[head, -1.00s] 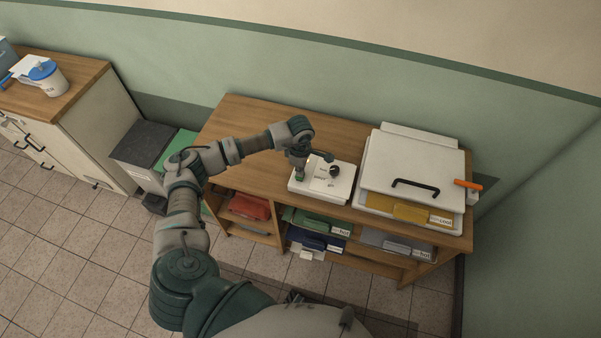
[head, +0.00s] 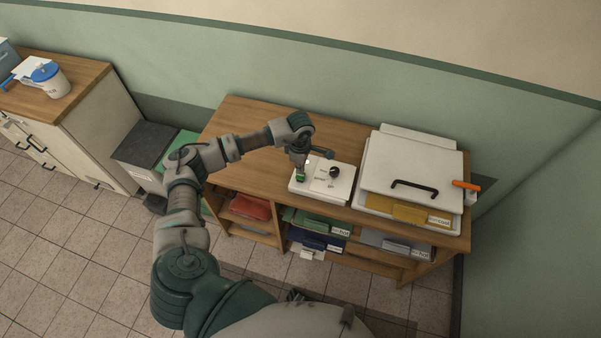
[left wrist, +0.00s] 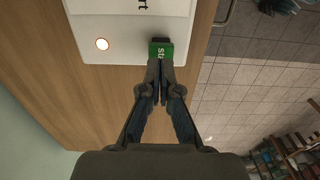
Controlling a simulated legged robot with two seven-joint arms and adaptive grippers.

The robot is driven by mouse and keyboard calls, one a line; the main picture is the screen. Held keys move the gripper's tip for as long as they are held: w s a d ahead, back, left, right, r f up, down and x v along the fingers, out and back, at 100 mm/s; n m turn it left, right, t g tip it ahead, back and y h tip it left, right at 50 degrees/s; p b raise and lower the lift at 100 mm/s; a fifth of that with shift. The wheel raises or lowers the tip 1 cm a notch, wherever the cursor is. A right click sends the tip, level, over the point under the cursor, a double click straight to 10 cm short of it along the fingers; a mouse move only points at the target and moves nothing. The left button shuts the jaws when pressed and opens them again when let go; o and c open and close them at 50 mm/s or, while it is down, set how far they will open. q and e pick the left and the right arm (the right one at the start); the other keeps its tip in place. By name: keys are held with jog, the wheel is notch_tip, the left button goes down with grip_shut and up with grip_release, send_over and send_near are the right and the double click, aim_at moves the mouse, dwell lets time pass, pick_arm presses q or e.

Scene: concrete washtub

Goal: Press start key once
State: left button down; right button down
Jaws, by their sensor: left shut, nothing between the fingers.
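The start key (left wrist: 163,50) is a green block with partly visible white lettering on the white control box (left wrist: 120,52). In the head view the green key (head: 300,178) shows at the box's left front, below my left gripper (head: 301,171). In the left wrist view my left gripper (left wrist: 160,64) is shut and empty, its fingertips at the key's edge and overlapping it. I cannot tell whether they press it. A small round lamp (left wrist: 102,44) glows on the box. A black knob (head: 334,172) sits on the box's right part. My right gripper is not in view.
The box stands on a wooden desk (head: 245,128). Right of it is a white lidded unit (head: 410,160) with a black handle and an orange lever (head: 466,186). Coloured folders fill shelves below. A cabinet (head: 85,110) with a mug stands at left.

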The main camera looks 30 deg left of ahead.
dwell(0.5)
pick_arm(q)
jog(key=shift+r+p, duration=1.5)
jog(key=shift+r, duration=1.05)
jog(key=shift+f, duration=0.1)
